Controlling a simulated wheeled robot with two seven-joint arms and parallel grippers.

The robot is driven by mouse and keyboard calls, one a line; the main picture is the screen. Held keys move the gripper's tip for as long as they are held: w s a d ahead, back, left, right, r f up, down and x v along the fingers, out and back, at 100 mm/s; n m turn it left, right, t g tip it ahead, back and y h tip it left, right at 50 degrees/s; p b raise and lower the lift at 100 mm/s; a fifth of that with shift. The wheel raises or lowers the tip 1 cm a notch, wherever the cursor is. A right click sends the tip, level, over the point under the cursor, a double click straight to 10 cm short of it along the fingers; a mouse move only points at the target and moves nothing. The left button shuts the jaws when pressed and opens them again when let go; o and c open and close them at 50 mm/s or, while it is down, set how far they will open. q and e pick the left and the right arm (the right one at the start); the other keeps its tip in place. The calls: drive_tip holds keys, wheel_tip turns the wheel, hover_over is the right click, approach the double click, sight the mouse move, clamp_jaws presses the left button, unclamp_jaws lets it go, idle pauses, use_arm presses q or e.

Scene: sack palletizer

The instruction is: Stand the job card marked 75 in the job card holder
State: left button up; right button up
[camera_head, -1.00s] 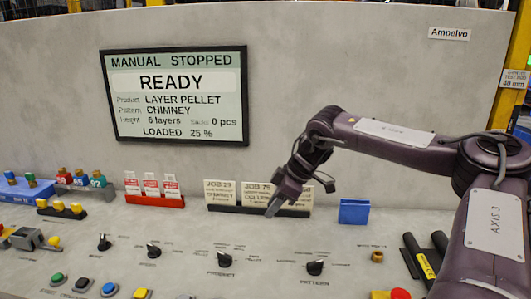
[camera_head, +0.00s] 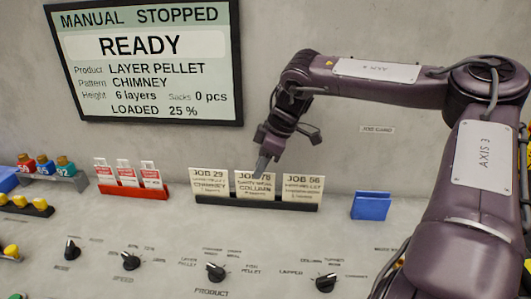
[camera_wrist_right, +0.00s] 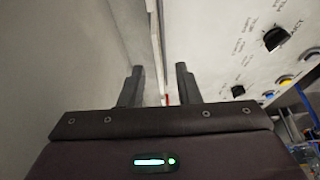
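The job card marked 75 (camera_head: 253,188) stands in the middle of a black rack (camera_head: 256,203), between the cards marked JOB 29 and JOB 56. My right gripper (camera_head: 263,163) is at its top edge and hides part of its heading. In the right wrist view my right gripper (camera_wrist_right: 159,74) has its two fingers apart, with a pale upright edge between them; I cannot tell whether they touch it. A blue holder (camera_head: 371,206), apparently the job card holder, stands to the right of the rack and looks empty. My left gripper is not in view.
A red rack (camera_head: 134,191) with red and white tags stands left of the cards. Black selector knobs (camera_head: 216,271) line the console in front. The wall with the display (camera_head: 146,62) rises close behind. Console surface between the black rack and the blue holder is clear.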

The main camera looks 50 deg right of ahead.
drive_tip(key=x, duration=0.4)
drive_tip(key=shift+w+f, duration=0.15)
drive_tip(key=shift+f, duration=0.05)
clamp_jaws()
drive_tip(key=shift+r+p, duration=2.45)
drive_tip(key=shift+r, duration=0.8)
